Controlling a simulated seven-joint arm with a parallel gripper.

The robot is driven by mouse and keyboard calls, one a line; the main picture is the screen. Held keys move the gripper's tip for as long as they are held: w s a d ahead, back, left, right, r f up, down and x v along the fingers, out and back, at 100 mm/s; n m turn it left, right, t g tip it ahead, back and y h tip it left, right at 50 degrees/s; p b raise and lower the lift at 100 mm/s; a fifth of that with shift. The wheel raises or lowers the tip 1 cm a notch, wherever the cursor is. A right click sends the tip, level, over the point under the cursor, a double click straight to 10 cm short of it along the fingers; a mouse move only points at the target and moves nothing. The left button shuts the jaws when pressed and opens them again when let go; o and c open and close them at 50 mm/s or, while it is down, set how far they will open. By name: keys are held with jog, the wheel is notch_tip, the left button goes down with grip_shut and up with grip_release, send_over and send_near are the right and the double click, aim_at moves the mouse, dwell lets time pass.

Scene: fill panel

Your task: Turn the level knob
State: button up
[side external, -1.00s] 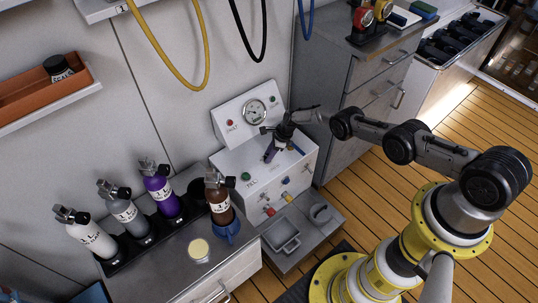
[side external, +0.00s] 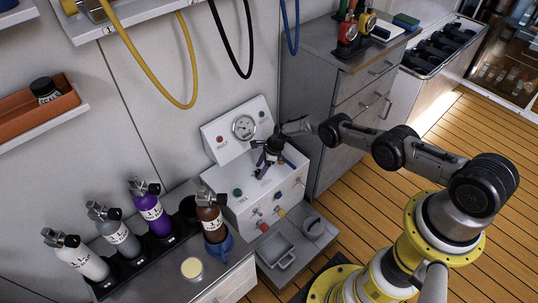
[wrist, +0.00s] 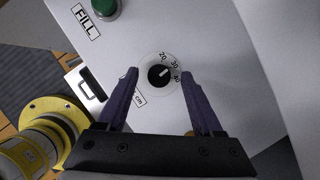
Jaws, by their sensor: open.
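The level knob (wrist: 158,74) is a small black round knob on a white dial with the numbers 20, 30 and 40 and a "cm" label. Its white mark points to the upper right, toward about the 30. My gripper (wrist: 160,76) is open, with one purple finger on each side of the knob. I cannot tell how close the fingertips are to the panel, but gaps show between them and the knob. In the side external view my gripper (side external: 263,165) is over the sloped top of the white fill panel (side external: 225,180), and the knob is hidden there.
A green FILL button (wrist: 104,8) sits near the knob. A gauge (side external: 244,127) stands on the panel's upright back. Bottles, including a brown one (side external: 211,218), stand left of the panel. A grey basin (side external: 279,248) is below it. Hoses hang above.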

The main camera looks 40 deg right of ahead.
jog(key=v, duration=1.3)
jog(key=s+d+f+n+g+h, duration=0.25)
jog(key=s+n+h, duration=0.2)
jog(key=n, duration=0.35)
jog(key=w+a+r+n+t+h, duration=0.2)
jog(key=w+a+n+t, duration=0.1)
jog(key=a+n, duration=0.7)
jog(key=shift+m, duration=0.3)
jog(key=shift+w+a+x, duration=0.1)
jog(key=shift+a+x, duration=0.05)
jog(key=shift+x, duration=2.05)
jog(key=shift+w+a+x, duration=0.15)
jog(key=shift+x, duration=2.1)
jog(key=shift+w+a+x, duration=0.1)
jog(key=shift+a+x, duration=0.05)
jog(key=shift+x, duration=2.05)
